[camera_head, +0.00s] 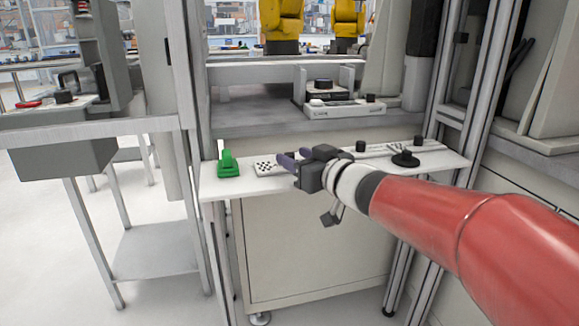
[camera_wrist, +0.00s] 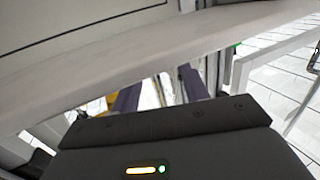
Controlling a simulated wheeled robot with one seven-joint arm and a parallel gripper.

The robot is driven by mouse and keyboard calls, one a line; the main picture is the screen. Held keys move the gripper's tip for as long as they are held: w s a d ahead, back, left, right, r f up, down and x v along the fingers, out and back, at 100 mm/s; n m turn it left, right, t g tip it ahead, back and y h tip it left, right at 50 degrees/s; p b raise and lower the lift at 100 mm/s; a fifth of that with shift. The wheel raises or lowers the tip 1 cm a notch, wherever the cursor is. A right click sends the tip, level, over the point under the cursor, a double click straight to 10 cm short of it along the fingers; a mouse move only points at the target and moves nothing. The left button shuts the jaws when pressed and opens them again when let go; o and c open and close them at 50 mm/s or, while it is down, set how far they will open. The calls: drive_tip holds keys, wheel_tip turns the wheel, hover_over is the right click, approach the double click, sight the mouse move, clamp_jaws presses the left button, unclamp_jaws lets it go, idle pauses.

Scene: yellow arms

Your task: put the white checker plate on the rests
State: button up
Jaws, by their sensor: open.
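The white checker plate (camera_head: 266,166), a small white piece with black spots, lies on the narrow white shelf (camera_head: 232,188). My gripper (camera_head: 291,156) is open, its two purple fingers apart and pointing left, just right of the plate in the head view. The gripper body hides part of the shelf near the plate's right end. In the wrist view my gripper (camera_wrist: 160,88) shows empty space between its fingers, with a pale shelf edge crossing above; the plate is not visible there. I cannot clearly make out the rests.
A green block-like object (camera_head: 228,165) stands left of the plate. A black round-based piece (camera_head: 405,158) and thin rods lie on the shelf's right part. A white box (camera_head: 344,109) with dark items sits on the counter behind. A metal frame post (camera_head: 181,90) rises at left.

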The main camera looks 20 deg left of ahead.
sight(290, 154)
drive_tip(key=x, duration=0.3)
drive_tip(key=shift+w+a+f, duration=0.15)
drive_tip(key=shift+w+f, duration=0.05)
drive_tip(key=shift+w, duration=0.1)
drive_tip(key=c, duration=1)
drive_tip(key=shift+r, duration=0.15)
